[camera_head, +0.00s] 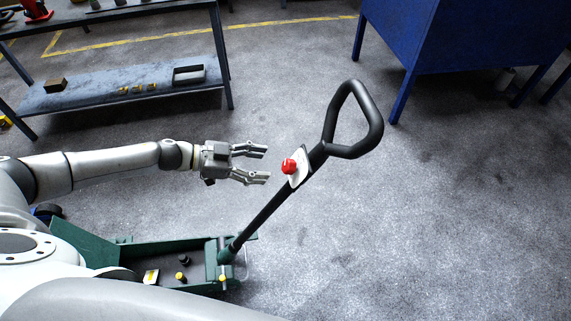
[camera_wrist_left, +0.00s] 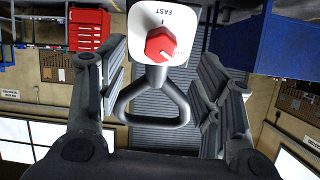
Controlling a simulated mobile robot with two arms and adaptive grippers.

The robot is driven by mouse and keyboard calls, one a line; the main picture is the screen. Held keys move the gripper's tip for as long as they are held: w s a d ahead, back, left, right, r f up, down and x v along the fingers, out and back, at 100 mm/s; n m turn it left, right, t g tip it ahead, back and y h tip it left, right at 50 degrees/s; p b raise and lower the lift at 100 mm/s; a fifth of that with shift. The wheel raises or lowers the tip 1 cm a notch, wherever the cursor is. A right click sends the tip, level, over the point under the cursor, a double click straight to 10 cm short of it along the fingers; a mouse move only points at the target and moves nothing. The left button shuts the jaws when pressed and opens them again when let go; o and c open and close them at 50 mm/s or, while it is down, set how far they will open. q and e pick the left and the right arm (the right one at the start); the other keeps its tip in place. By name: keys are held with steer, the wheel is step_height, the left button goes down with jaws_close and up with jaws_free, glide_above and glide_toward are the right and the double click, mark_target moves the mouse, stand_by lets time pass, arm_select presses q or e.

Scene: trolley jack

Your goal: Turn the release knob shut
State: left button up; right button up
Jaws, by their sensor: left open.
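The red release knob (camera_head: 289,166) sits on a white plate (camera_head: 300,164) on the black handle shaft of the green trolley jack (camera_head: 160,262). My left gripper (camera_head: 268,164) is open and empty, just left of the knob and pointing at it, with a small gap between. In the left wrist view the red knob (camera_wrist_left: 160,43) is faceted and shows near the top middle, on a white plate (camera_wrist_left: 186,20) with the word FAST. It lies ahead, between the lines of the two open fingers (camera_wrist_left: 160,90). The right gripper is not in view.
The jack's black loop handle (camera_head: 374,125) rises right of the knob. A blue cabinet (camera_head: 460,35) on legs stands at the back right. A workbench with a lower shelf (camera_head: 110,88) stands at the back left. The floor on the right is clear.

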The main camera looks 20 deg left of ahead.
mark_target(284, 166)
arm_select(q)
steer(key=x, duration=0.8)
steer(key=shift+p, duration=0.3)
steer(key=c, duration=1)
steer(key=shift+m, duration=0.4)
steer(key=m, duration=0.5)
steer(key=shift+w+a+g, duration=0.1)
steer(key=shift+g, duration=0.3)
steer(key=m, duration=0.5)
steer(key=shift+g, duration=0.4)
steer(key=shift+m, duration=0.4)
